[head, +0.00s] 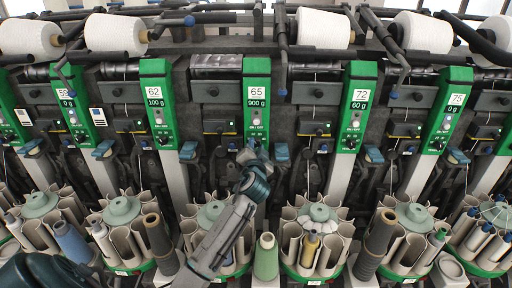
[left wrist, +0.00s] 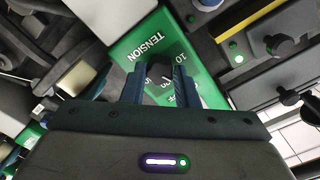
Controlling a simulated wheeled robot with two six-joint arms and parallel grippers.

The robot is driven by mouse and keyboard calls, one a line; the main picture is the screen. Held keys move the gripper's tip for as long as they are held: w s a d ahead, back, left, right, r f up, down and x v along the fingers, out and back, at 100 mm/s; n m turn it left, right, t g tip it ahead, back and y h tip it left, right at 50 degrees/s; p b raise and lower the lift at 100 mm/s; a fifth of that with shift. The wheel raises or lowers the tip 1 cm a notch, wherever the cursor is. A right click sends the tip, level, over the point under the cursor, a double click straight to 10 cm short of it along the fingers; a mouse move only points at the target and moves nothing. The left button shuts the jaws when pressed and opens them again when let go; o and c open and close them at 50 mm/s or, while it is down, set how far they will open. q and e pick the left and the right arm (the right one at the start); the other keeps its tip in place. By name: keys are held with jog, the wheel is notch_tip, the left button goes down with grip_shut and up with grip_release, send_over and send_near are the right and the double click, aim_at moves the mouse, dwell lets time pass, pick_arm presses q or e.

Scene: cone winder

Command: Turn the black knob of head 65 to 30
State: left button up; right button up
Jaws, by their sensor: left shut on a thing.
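The green panel of head 65 (head: 257,95) stands near the middle of the head view, with the label 65 and a reading of 900 g. My left gripper (head: 253,148) is at the panel's lower end and hides its knob in that view. In the left wrist view, the two fingers of my left gripper (left wrist: 163,88) stand either side of the black knob (left wrist: 160,73) and are shut on it. The word TENSION and a 10 show on the green face (left wrist: 139,46) around it. The knob's pointer setting is too small to read surely. My right gripper is not in view.
Neighbouring panels 62 (head: 157,100) and 72 (head: 358,105) stand on either side, each with its own knob. Bobbin carousels, one of them with a green cone (head: 265,258) beside it, fill the space below. White yarn packages (head: 325,28) and dark bars lie above.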

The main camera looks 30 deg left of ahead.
pick_arm(q)
jog(key=m+p, duration=0.2)
jog(key=m, duration=0.2)
jog(key=shift+r+m+p, duration=0.1)
jog(key=shift+m+p, duration=1.4)
jog(key=shift+m, duration=1.1)
jog(key=shift+f, duration=0.2)
jog(key=o, duration=1)
jog(key=shift+d, duration=0.1)
jog(key=shift+s, duration=0.1)
